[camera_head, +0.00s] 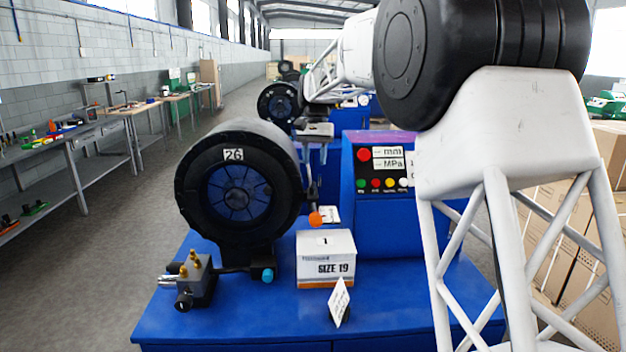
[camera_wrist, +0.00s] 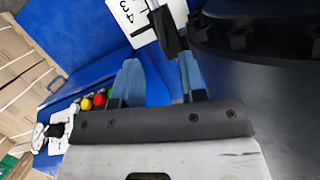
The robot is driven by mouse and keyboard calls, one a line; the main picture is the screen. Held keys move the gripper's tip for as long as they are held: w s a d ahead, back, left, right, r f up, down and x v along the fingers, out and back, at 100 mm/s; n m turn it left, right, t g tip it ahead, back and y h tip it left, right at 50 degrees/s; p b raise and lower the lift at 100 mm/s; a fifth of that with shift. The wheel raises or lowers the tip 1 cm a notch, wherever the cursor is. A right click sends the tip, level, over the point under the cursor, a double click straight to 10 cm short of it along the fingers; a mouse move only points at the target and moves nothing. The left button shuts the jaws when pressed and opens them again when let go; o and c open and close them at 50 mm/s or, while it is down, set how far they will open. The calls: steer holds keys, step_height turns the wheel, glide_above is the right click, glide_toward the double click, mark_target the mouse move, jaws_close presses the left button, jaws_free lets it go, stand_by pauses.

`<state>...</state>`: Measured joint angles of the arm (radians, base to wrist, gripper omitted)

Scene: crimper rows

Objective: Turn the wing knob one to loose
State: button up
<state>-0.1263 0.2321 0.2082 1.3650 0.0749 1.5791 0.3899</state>
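My gripper (camera_wrist: 158,64) is open in the wrist view, its two blue fingers apart with nothing held between them. A dark part (camera_wrist: 168,36) on a grey rod is just beyond the right finger in the wrist view. It may be the wing knob, but I cannot tell, nor whether the finger touches it. An orange round end (camera_head: 315,218) shows below the hand in the head view.
A SIZE 19 box (camera_head: 325,268) and a tilted white card (camera_head: 339,302) stand on the blue base (camera_head: 230,325). A valve block (camera_head: 195,282) with brass fittings is at front left. A button panel (camera_head: 385,168) is right of the crimper head. Cardboard boxes (camera_head: 560,245) stand at right.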

mark_target(313, 184)
steer(key=t, duration=0.1)
steer(key=s+t, duration=0.1)
steer(key=s+t+h, duration=0.1)
steer(key=shift+s+a, duration=0.2)
steer(key=shift+a, duration=0.05)
steer(key=shift+s+a+r+t+h, duration=0.15)
steer(key=shift+s+a+t+h, duration=0.1)
steer(key=shift+s+t, duration=0.7)
steer(key=shift+s+a+r+t+h, duration=0.15)
steer(key=shift+s+t, duration=0.4)
steer(key=shift+t, duration=0.7)
steer(key=shift+f, duration=0.15)
steer(key=shift+x, duration=3.8)
steer(key=shift+a, duration=0.1)
jaws_close()
